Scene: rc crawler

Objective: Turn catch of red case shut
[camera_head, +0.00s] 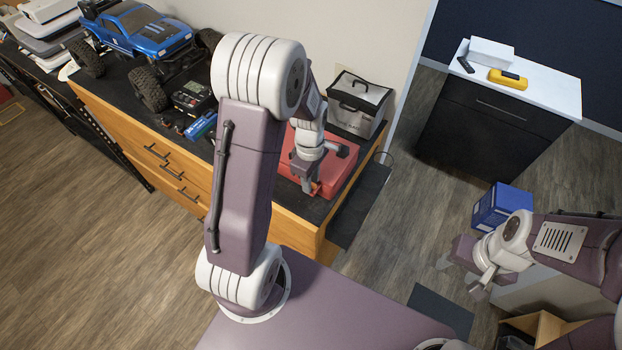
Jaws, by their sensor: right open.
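The red case (341,172) lies on the dark worktop near its right end, its lid appearing down. My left gripper (311,188) reaches down over the front edge of the case, with its fingertips at or very close to it. A small orange-red part shows beside the fingertips; I cannot tell if it is the catch. My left arm hides the case's left part, and I cannot tell whether the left jaws are open or shut. My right gripper (461,276) is open and empty, away from the worktop at the lower right.
A blue toy truck (145,29), a dark charger (193,97) and a blue pack (203,125) are left of my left arm. A blue box (500,206) is near my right gripper. A white-topped cabinet (545,85) stands beyond.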

